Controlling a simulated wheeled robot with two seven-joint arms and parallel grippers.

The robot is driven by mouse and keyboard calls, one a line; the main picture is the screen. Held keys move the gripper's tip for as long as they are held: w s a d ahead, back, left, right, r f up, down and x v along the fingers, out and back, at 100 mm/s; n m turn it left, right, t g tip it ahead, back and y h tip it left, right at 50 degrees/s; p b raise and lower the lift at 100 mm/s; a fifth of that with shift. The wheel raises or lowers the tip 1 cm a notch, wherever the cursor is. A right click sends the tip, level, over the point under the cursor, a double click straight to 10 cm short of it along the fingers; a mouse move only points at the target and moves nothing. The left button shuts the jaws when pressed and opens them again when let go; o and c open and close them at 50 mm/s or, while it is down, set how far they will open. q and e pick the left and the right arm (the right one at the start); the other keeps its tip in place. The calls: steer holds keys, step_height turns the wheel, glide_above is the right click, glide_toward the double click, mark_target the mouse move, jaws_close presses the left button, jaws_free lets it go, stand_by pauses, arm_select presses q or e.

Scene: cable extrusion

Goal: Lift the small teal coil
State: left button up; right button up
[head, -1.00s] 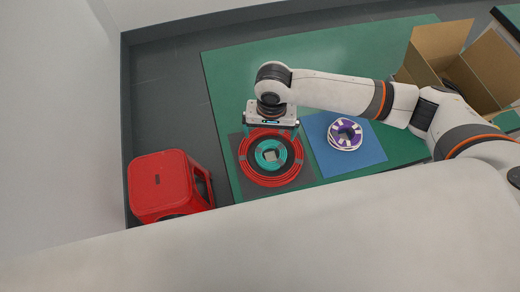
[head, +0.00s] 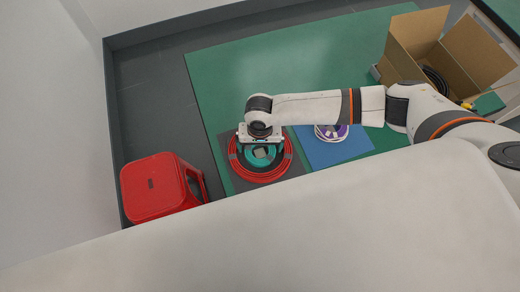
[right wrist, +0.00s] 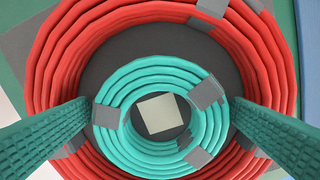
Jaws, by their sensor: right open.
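The small teal coil (head: 272,158) lies inside the larger red coil (head: 284,168) on a dark grey mat (head: 229,178). In the right wrist view, the teal coil (right wrist: 117,87) is banded with grey tape and has a pale square (right wrist: 159,114) in its middle. My right gripper (head: 260,148) is above the coils and hides part of them. In the right wrist view its open fingers (right wrist: 160,128) stand on either side of the teal coil, over the red coil (right wrist: 47,75), with nothing held. My left gripper is not in view.
A purple and white spool (head: 328,132) sits on a blue mat (head: 335,156) to the right, partly behind my right arm. An open cardboard box (head: 410,45) stands at the back right.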

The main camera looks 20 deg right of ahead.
steer(key=c, duration=0.9)
steer(key=shift+o, duration=0.2)
steer(key=shift+r, duration=0.1)
